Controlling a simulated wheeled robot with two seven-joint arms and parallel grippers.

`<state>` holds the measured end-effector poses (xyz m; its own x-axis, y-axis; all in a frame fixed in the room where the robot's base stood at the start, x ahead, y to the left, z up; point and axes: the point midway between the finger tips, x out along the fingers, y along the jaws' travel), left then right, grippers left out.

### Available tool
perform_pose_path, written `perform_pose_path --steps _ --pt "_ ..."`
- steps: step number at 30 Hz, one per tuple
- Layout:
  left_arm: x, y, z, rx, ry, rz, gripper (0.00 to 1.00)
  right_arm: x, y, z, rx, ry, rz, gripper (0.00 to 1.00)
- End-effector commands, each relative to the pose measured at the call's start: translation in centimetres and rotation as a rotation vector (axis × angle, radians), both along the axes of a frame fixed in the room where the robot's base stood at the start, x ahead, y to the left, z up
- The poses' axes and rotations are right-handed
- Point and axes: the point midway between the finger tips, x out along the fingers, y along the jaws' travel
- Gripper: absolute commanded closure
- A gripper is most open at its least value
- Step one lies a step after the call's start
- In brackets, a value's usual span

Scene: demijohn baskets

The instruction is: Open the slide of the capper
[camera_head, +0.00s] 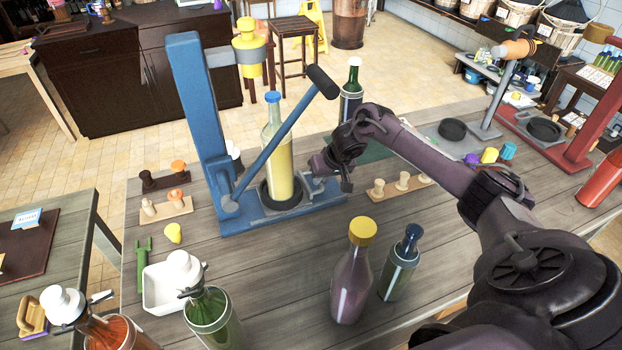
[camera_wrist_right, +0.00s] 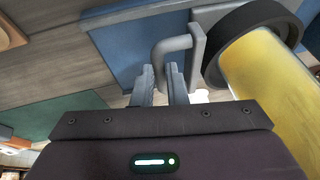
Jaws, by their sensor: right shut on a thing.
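The blue capper (camera_head: 190,100) stands on the table with its lever arm (camera_head: 275,140) slanting up to the right and a yellow head (camera_head: 248,45) at the top. A bottle of yellow liquid with a blue top (camera_head: 279,165) stands upright at its base, within a dark ring (camera_wrist_right: 255,25). The grey slide with its bent handle (camera_wrist_right: 172,45) is on the base beside the ring. My right gripper (camera_head: 318,172) is at the right side of the base. In the right wrist view my gripper fingers (camera_wrist_right: 163,82) are shut on the slide's handle. My left gripper is not in view.
A purple bottle with a yellow cap (camera_head: 352,275) and a green bottle with a blue cap (camera_head: 402,262) stand in front. A dark bottle (camera_head: 351,95) stands behind my gripper. Wooden stopper racks (camera_head: 165,210) lie left. The table between is clear.

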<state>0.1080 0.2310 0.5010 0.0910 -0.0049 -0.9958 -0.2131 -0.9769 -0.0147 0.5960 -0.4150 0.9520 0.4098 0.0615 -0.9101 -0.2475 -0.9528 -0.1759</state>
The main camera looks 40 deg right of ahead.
Motion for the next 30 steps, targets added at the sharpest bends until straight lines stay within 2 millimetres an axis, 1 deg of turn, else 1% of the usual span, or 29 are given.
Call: perform_pose_path --steps 1,9,12,15,20,29,30 --pt "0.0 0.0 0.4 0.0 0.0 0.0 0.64 -0.4 -1.1 0.1 -0.002 0.005 -0.005 1.0" --pt "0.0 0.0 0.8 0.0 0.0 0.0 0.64 -1.4 -5.9 0.0 -0.001 0.002 -0.006 1.0" --pt "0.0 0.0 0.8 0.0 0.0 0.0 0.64 -1.8 -7.4 0.0 -0.003 0.003 -0.005 1.0" --pt "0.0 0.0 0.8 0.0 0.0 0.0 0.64 -2.1 -8.6 0.0 -0.001 0.001 -0.004 1.0" --pt "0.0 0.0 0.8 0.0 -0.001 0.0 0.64 -2.3 -9.4 0.0 0.0 0.0 -0.001 1.0" --pt "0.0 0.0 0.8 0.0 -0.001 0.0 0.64 -2.3 -9.4 0.0 0.0 0.0 0.0 1.0" --pt "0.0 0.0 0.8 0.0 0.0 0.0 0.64 -2.3 -9.4 0.0 0.0 0.0 0.0 0.82"
